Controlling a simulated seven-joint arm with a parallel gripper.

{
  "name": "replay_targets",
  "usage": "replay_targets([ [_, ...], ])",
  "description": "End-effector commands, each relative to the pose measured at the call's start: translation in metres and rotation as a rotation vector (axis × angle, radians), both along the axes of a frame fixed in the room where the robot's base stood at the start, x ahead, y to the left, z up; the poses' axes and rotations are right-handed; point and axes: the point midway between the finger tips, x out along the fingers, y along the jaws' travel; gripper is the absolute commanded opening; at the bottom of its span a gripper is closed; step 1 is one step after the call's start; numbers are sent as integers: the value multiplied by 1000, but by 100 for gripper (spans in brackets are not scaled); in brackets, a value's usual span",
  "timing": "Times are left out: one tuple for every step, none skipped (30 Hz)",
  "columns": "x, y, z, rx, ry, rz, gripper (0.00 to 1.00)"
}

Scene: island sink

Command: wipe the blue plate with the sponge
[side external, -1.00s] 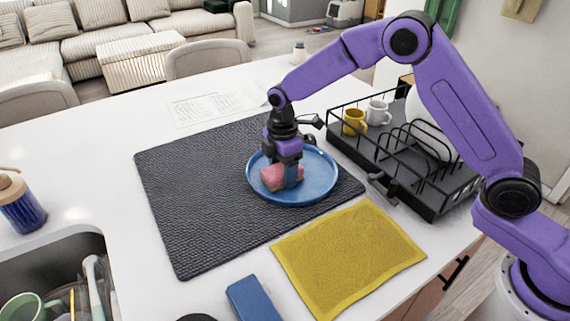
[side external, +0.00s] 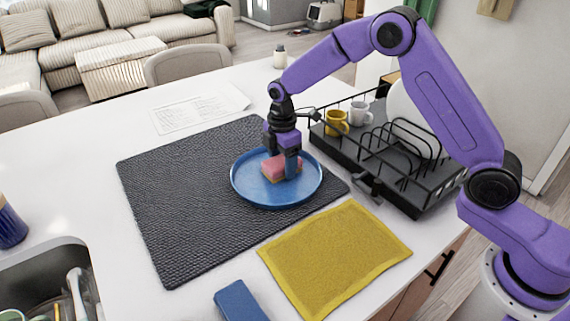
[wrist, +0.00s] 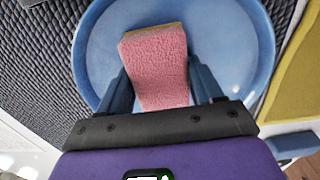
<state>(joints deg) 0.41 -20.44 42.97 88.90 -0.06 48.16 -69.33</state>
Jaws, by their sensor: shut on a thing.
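The blue plate (side external: 252,190) lies on the dark textured mat near its right end. The wrist view shows the plate (wrist: 245,45) filling most of the upper middle. The sponge (side external: 274,167) is pink on top with a thin yellowish layer below. In the wrist view the sponge (wrist: 157,68) sits between the two blue fingers. My gripper (side external: 288,168) is shut on it and points down over the plate's inner surface. The sponge is low in the plate and appears to touch it, but its underside is hidden.
The dark mat (side external: 180,215) covers the counter's middle. A yellow cloth (side external: 335,258) lies in front of the plate. A black dish rack (side external: 420,190) with mugs stands close on the right. A blue object (side external: 240,302) lies at the front, and the sink (side external: 45,275) is front left.

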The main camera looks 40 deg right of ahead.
Motion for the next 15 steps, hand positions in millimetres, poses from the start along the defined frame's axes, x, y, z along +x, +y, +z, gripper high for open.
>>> replay_targets([
  [-1,7,-1,0,1,6,37],
  [-1,10,-1,0,0,6,37],
  [-1,14,-1,0,1,6,37],
  [-1,17,-1,0,1,5,37],
  [-1,20,-1,0,1,5,37],
  [-1,23,-1,0,1,5,37],
  [-1,26,-1,0,1,6,37],
  [-1,29,-1,0,1,6,37],
  [-1,33,-1,0,1,6,37],
  [-2,35,-1,0,1,6,37],
  [-2,38,-1,0,1,5,37],
  [-1,42,-1,1,1,6,37],
  [-1,44,-1,1,1,6,37],
  [-1,47,-1,1,0,6,37],
  [-1,51,-1,1,1,6,37],
])
